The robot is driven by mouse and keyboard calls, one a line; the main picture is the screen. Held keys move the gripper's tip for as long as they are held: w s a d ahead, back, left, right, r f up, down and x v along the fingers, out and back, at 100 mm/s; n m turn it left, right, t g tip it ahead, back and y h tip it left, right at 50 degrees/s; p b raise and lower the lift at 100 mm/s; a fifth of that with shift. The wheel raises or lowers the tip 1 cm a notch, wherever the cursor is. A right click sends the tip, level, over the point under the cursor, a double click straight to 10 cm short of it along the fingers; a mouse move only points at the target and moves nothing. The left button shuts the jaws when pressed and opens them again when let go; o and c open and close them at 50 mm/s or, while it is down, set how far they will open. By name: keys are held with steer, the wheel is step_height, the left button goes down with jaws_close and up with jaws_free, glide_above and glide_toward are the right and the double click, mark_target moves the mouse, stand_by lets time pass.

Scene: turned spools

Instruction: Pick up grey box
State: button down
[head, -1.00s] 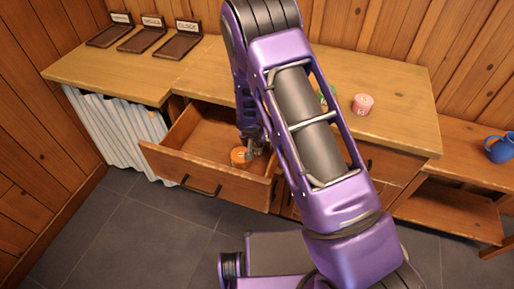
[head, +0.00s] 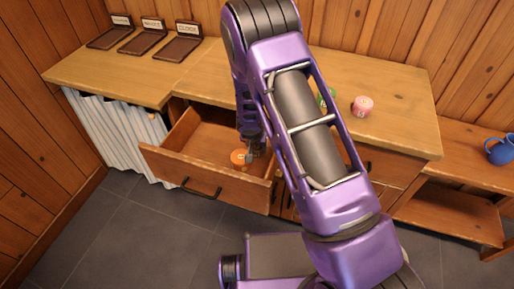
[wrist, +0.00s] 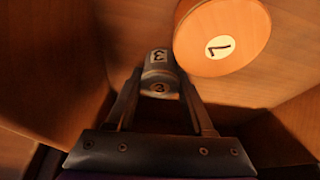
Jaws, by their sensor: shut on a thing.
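A small grey piece with a 3 on its side and another mark on its near end (wrist: 160,74) is between my gripper's fingertips in the wrist view. It looks rounded, like a turned spool, rather than square. My gripper (wrist: 163,68) is shut on it, low inside the open drawer. In the head view my gripper (head: 251,148) reaches down into the drawer's right part, and the grey piece is too small there to make out clearly.
An orange spool marked 7 (wrist: 226,40) lies right beside the grey piece, also in the head view (head: 239,158). The open drawer (head: 205,178) has walls close around my gripper. A pink spool (head: 363,106) and three dark trays (head: 178,48) stand on the counter. A blue mug (head: 500,150) is at right.

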steer(key=shift+r, duration=0.1)
steer(key=shift+a+r, duration=0.1)
steer(key=shift+r, duration=0.1)
step_height(320, 180, up, 6)
steer(key=shift+w+a+r+p, duration=0.1)
steer(key=shift+r+p, duration=0.15)
steer(key=shift+p, duration=0.75)
steer(key=w+a, duration=0.3)
steer(key=a, duration=0.6)
steer(key=w+a, duration=0.4)
steer(key=a, duration=0.5)
steer(key=shift+b, duration=0.3)
